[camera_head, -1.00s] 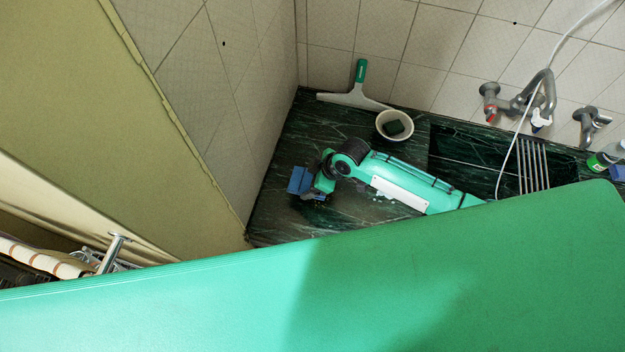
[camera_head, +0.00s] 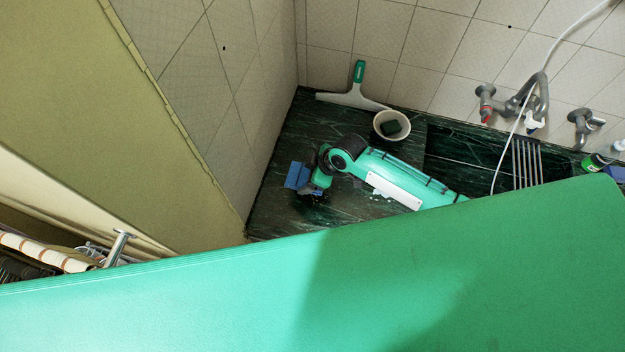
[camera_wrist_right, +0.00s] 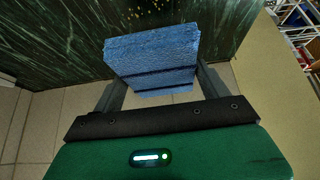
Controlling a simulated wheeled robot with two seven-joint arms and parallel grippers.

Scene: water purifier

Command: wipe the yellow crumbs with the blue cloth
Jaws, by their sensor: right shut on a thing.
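The blue cloth (camera_wrist_right: 152,55) is a folded block held between the fingers of my right gripper (camera_wrist_right: 158,82) in the right wrist view. In the head view the blue cloth (camera_head: 297,176) shows at the left end of my green right arm, over the dark green marble counter (camera_head: 285,217). My right gripper (camera_head: 312,186) is shut on it there. Small yellow crumbs (camera_wrist_right: 150,14) lie scattered on the marble just beyond the cloth's far edge in the wrist view. I cannot make out the crumbs in the head view. My left gripper is out of view.
A sink (camera_head: 465,153) with a metal rack (camera_head: 526,162) and taps (camera_head: 520,103) lies to the right. A tiled wall (camera_head: 238,85) bounds the left side.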

